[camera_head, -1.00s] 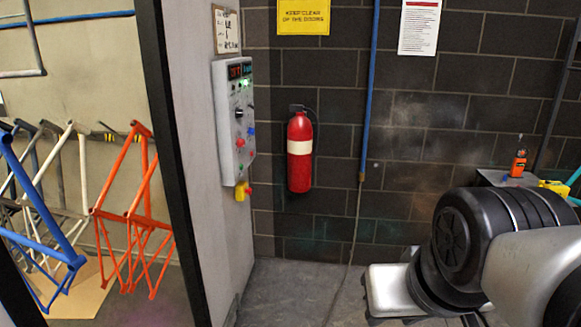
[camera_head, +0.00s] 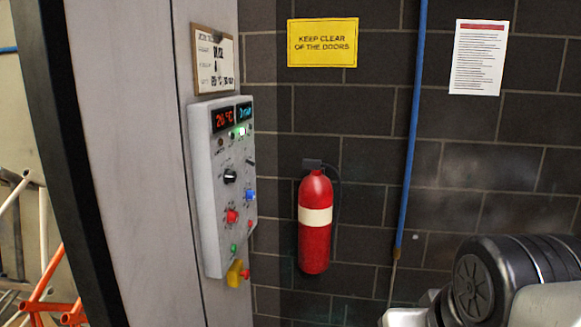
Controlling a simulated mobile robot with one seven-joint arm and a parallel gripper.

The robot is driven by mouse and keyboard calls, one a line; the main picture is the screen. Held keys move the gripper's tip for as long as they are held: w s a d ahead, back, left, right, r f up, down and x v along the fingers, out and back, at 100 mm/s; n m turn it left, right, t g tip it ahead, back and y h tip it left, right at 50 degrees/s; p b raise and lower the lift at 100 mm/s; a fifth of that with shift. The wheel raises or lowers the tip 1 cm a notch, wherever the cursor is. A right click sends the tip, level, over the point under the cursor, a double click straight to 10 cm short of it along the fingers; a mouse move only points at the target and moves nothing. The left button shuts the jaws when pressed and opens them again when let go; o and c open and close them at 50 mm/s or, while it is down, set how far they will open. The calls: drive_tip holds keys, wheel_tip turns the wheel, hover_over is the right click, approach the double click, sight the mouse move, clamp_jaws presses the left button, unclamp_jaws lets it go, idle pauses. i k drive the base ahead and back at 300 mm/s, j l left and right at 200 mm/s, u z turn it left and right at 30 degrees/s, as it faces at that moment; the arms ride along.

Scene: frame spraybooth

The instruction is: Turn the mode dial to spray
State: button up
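A light grey control panel (camera_head: 207,190) is mounted on the booth's side wall, seen at a slant. It has a red "20 °C" display and a blue display at the top, with a lit green lamp below them. A black dial (camera_head: 230,177) with a pale pointer mark sits mid-panel; its label is too small to read. Blue, red and green controls sit lower on the panel. A yellow and red switch (camera_head: 236,274) is at its bottom. Part of my arm shows at lower right; my gripper is not in view.
A red fire extinguisher (camera_head: 315,240) hangs on the dark block wall right of the panel. A blue pipe (camera_head: 412,130) runs down that wall. Orange frames (camera_head: 45,305) stand inside the booth at lower left. A clipboard (camera_head: 213,60) hangs above the panel.

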sight(230, 176)
drive_tip(key=i+l+u, duration=0.1)
drive_tip(key=i, duration=1.45)
drive_tip(key=i+l+u, duration=0.1)
drive_tip(key=i+u, duration=0.3)
drive_tip(key=k+j, duration=0.05)
drive_tip(key=k, duration=0.05)
